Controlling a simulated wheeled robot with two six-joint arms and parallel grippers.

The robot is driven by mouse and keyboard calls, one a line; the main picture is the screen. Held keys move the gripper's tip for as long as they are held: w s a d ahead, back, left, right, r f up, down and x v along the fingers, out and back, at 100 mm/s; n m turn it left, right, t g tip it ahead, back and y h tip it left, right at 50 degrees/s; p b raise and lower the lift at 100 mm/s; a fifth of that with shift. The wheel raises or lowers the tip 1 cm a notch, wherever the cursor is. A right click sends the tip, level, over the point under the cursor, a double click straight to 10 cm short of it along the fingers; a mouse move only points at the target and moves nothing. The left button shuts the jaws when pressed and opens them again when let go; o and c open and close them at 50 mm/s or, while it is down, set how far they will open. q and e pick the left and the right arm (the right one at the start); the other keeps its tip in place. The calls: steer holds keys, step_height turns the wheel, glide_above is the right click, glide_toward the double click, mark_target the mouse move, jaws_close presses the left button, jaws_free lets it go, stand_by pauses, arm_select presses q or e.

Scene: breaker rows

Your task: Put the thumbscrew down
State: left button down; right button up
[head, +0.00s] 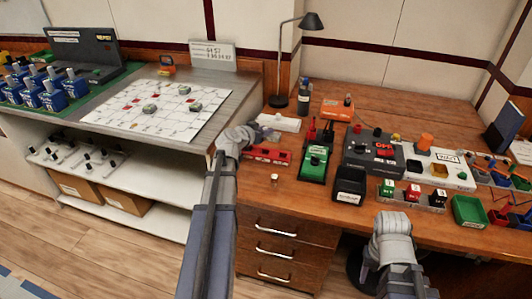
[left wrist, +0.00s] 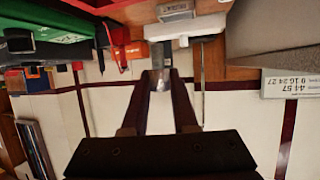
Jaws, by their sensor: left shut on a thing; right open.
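My left gripper (head: 250,132) is above the near left edge of the wooden desk. In the left wrist view its two dark fingers (left wrist: 160,76) are closed around a small silver-grey piece (left wrist: 160,84), which I take to be the thumbscrew. It is small and blurred there, and my wrist hides it in the head view. The held piece appears clear of the desk top. My right gripper (head: 391,222) is open, low at the desk's front edge; its fingertips are hard to make out.
A lamp (head: 283,99) stands behind. A grey bench (head: 232,82) with a white grid sheet (head: 157,108) is at left. Bare desk lies around the knob.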

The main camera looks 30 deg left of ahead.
mark_target(265, 148)
arm_select(q)
steer(key=shift+f+b, duration=3.45)
steer(key=shift+f, duration=0.6)
arm_select(e)
step_height(265, 148, down, 8)
arm_select(q)
steer(key=shift+f, duration=0.2)
steer(key=c, duration=0.7)
jaws_free()
arm_select(e)
steer(key=shift+f, duration=0.15)
arm_select(q)
steer(key=shift+r, duration=0.1)
steer(key=shift+r, duration=0.15)
steer(key=p+v, duration=0.4)
steer(key=v, duration=0.7)
steer(key=shift+s+r, duration=0.1)
steer(key=shift+r, duration=0.05)
steer(key=shift+s+p, duration=0.3)
steer(key=shift+s, duration=0.1)
arm_select(e)
steer(key=shift+r, duration=2.45)
